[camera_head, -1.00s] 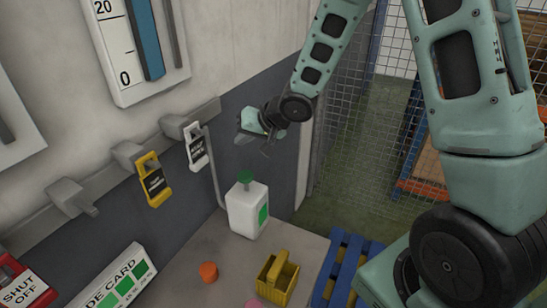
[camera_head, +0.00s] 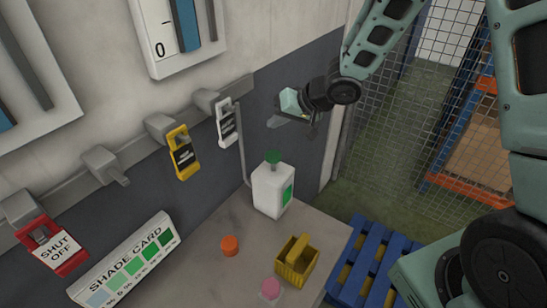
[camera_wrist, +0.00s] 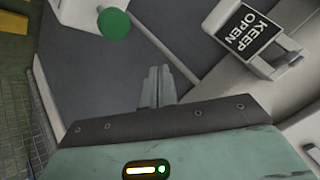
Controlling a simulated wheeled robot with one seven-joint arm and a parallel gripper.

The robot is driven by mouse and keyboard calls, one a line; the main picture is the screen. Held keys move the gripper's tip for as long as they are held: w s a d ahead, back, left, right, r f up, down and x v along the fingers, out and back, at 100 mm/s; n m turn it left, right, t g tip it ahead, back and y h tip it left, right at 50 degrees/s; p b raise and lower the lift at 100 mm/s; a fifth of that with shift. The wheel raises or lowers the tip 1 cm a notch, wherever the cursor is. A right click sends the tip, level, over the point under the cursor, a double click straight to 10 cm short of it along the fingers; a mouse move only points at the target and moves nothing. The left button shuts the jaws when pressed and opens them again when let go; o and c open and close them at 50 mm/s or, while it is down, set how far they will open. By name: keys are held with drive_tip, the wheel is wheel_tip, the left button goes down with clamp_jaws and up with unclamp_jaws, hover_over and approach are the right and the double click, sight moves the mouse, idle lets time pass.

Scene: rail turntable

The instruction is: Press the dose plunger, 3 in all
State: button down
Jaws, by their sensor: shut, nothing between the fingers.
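The dose plunger (camera_head: 272,157) is a green knob on top of a white bottle (camera_head: 268,190) with a green label, standing at the back of the grey table. In the wrist view the round green plunger (camera_wrist: 114,24) shows at upper left, with part of the white bottle (camera_wrist: 82,14) beside it. My gripper (camera_head: 276,122) is above the plunger and a little to its right in the head view, apart from it. In the wrist view its fingers (camera_wrist: 157,84) are together and empty, pointing toward the grey wall band.
A white "KEEP OPEN" tag (camera_wrist: 251,34) hangs close by; a yellow tag (camera_head: 183,155) and red "SHUT OFF" tag (camera_head: 52,246) hang along the rail. An orange cap (camera_head: 230,245), yellow basket (camera_head: 296,265), pink piece (camera_head: 270,288) and shade card (camera_head: 125,262) are nearby. A mesh fence (camera_head: 400,130) stands right.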

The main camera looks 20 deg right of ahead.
drive_tip(key=b, duration=0.7)
hover_over(275, 155)
drive_tip(key=f, duration=0.6)
drive_tip(key=shift+s+d+f, duration=0.1)
drive_tip(key=shift+s+d, duration=0.05)
drive_tip(key=shift+s, duration=0.1)
drive_tip(key=shift+f, duration=0.7)
idle(0.4)
drive_tip(key=shift+f, duration=0.4)
drive_tip(key=shift+f+b, duration=0.8)
drive_tip(key=shift+f, duration=0.55)
idle(1.4)
drive_tip(key=shift+r, duration=0.15)
drive_tip(key=shift+r+p, duration=1.65)
drive_tip(key=shift+p, duration=0.5)
wheel_tip(275, 155, up, 5)
drive_tip(key=p, duration=0.5)
drive_tip(key=shift+p, duration=0.3)
